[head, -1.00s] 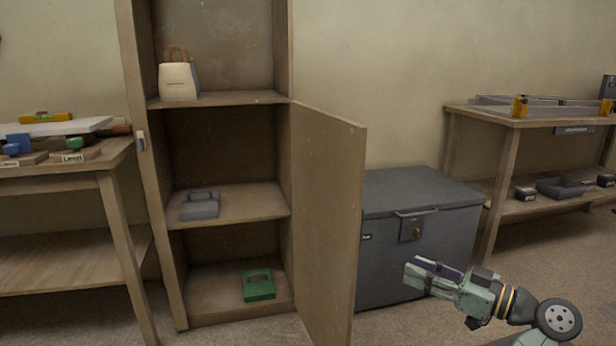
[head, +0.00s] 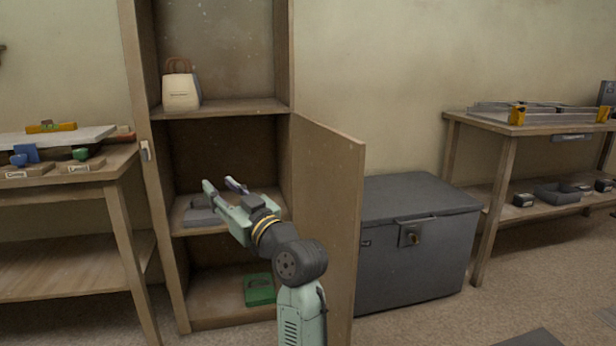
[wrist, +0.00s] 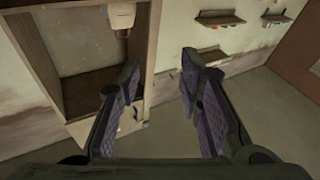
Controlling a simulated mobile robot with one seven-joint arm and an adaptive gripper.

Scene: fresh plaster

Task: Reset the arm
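My gripper (head: 224,188) is in front of the open cabinet (head: 285,150), level with its middle shelf, in the head view. Its two fingers are spread apart with nothing between them. In the wrist view the purple-padded fingers (wrist: 158,85) also stand apart and empty. My arm rises from the bottom of the head view and bends up and to the left. It hides part of the lower cabinet.
The cabinet door (head: 330,220) stands open, just right of my arm. A grey item (head: 200,212) is on the middle shelf, a green one (head: 259,290) at the bottom, a cream bag (head: 181,90) above. A grey chest (head: 415,240) stands right; workbenches flank both sides.

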